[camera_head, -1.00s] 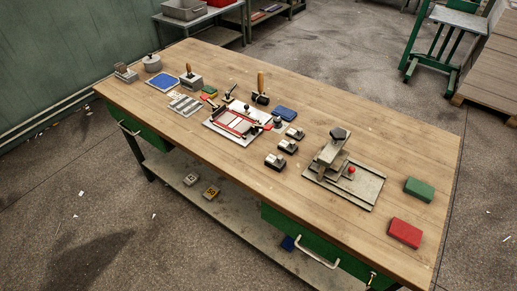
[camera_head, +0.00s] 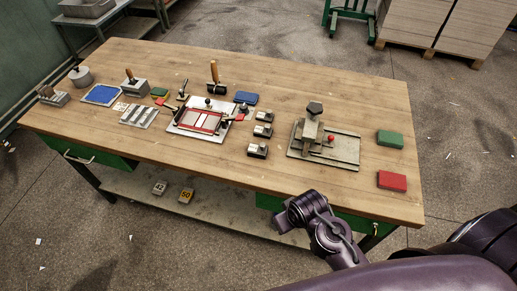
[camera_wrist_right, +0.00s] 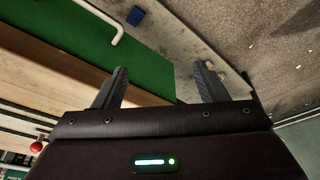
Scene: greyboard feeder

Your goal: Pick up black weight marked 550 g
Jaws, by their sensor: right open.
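Three small dark weights with pale tops stand in a row right of the screen frame: back (camera_head: 264,116), middle (camera_head: 263,130) and front (camera_head: 257,151). Their markings are too small to read, so I cannot tell which is 550 g. My right gripper (camera_wrist_right: 160,66) is open and empty in the right wrist view, by the table's front edge and green drawer front. In the head view my right arm reaches in from the lower right, in front of the table; its fingers cannot be made out there. My left gripper is not in view.
The wooden table (camera_head: 210,165) also carries a screen frame (camera_head: 225,128), a metal fixture (camera_head: 345,152), a green block (camera_head: 390,139) and a red block (camera_head: 392,181). A drawer handle (camera_wrist_right: 118,35) projects near my right gripper. The table is bare in front of the weights.

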